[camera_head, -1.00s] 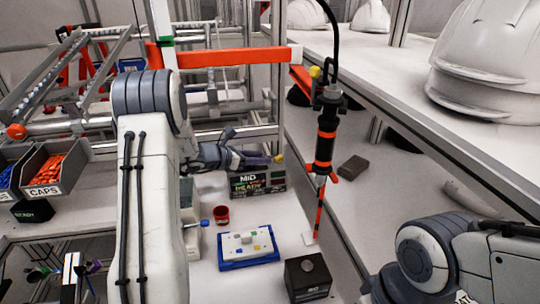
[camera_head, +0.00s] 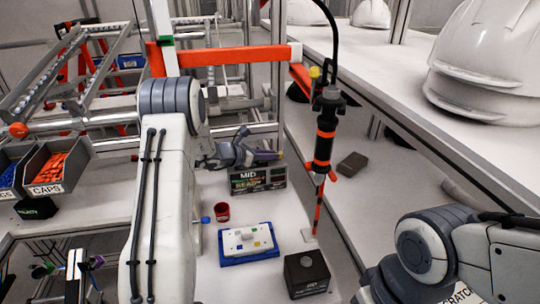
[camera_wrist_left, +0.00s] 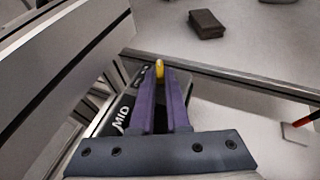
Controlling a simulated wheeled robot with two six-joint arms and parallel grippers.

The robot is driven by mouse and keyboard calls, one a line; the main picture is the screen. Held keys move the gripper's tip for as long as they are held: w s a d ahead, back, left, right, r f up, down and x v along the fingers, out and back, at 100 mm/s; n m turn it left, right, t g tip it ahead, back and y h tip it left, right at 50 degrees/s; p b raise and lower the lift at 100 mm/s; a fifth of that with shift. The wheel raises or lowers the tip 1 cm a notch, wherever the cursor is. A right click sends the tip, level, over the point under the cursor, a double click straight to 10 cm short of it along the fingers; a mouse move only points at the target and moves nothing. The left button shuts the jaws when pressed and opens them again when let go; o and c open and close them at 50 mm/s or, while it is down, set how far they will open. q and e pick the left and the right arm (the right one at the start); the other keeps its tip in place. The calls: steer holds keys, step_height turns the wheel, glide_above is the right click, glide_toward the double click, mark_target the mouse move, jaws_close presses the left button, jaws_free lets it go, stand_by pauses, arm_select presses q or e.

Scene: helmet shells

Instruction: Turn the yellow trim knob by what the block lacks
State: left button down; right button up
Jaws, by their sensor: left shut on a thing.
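My left gripper (camera_head: 268,155) has purple fingers and is shut on the small yellow knob (camera_head: 281,156). In the left wrist view the fingers (camera_wrist_left: 165,95) close around the yellow knob (camera_wrist_left: 159,69), whose rounded end shows between the tips. Below it stands a dark box marked MID (camera_head: 258,180) with lit lines of small text that I cannot read surely. A white block (camera_head: 248,240) with small coloured marks lies on a blue tray (camera_head: 250,261). My right gripper is out of view.
A black driver tool (camera_head: 325,140) with orange bands hangs on a cable right of the knob. A red cup (camera_head: 222,213) and a dark cube (camera_head: 307,273) stand on the table. A brown block (camera_head: 352,164) lies on the right shelf.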

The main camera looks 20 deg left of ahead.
arm_select(q)
steer(key=shift+w+a+m+g+h, duration=0.2)
steer(key=shift+m+g+h, duration=0.2)
steer(key=shift+m+h, duration=0.3)
steer(key=c, duration=0.9)
jaws_free()
steer(key=shift+r, duration=0.1)
steer(key=shift+s, duration=0.1)
steer(key=shift+s+a, duration=0.2)
steer(key=shift+a, duration=0.05)
steer(key=b+v, duration=0.2)
steer(key=v, duration=0.6)
steer(key=shift+s+a+r+b, duration=0.15)
steer(key=shift+s+r+b, duration=0.05)
steer(key=shift+b, duration=0.15)
steer(key=shift+s+a+r, duration=0.25)
steer(key=shift+s+a, duration=0.05)
steer(key=shift+s, duration=0.1)
steer(key=shift+c, duration=0.3)
